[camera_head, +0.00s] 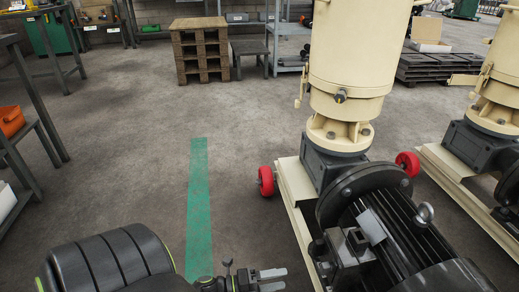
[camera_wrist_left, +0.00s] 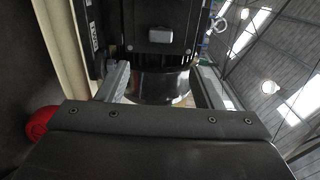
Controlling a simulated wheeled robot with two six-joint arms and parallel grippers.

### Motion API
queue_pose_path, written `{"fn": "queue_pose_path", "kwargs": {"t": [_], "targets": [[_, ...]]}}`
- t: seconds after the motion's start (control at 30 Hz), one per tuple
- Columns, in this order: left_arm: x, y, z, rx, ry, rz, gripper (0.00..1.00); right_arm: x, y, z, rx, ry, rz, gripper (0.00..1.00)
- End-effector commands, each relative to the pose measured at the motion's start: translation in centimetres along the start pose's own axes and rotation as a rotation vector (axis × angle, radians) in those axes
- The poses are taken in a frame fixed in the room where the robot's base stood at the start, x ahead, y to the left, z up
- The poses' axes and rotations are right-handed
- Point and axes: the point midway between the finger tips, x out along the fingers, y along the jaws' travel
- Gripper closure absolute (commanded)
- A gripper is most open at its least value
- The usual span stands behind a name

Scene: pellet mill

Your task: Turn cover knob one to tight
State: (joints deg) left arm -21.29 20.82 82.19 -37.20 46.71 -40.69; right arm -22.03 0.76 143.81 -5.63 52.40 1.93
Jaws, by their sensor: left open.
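The cream pellet mill (camera_head: 345,62) stands right of centre in the head view. A small dark metal knob (camera_head: 340,96) sticks out of the front of its housing. I cannot tell from the pictures whether this is cover knob one or whether it is tight. My left gripper (camera_head: 278,280) is at the bottom of the head view, below and left of that knob, clear of it. Its fingers are apart and point right, towards the mill's motor end. The left wrist view shows the open fingers (camera_wrist_left: 162,88) with a dark, shiny rounded surface (camera_wrist_left: 160,84) beyond or between them. My right gripper is not shown.
The black finned motor (camera_head: 405,235) lies in front of the mill column. Red wheels (camera_head: 266,181) stick out beside the cream base. A second cream machine (camera_head: 500,75) stands at right. Pallets (camera_head: 200,50) stand at the back. The floor around the green stripe (camera_head: 198,200) is clear.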

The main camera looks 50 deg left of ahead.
Motion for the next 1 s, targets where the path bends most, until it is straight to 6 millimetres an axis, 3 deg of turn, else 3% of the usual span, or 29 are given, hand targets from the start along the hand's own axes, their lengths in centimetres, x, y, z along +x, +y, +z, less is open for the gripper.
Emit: {"fn": "queue_pose_path", "kwargs": {"t": [0.1,0.3,1.0], "targets": [[-2.3,0.0,0.0,-0.001,-0.001,0.004,0.40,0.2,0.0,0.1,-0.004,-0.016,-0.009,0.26],[-4.3,0.0,0.0,0.000,0.000,0.001,0.40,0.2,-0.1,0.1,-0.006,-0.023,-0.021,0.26],[-4.4,-0.2,-0.1,-0.004,0.000,-0.008,0.40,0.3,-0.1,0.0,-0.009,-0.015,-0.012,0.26]]}}
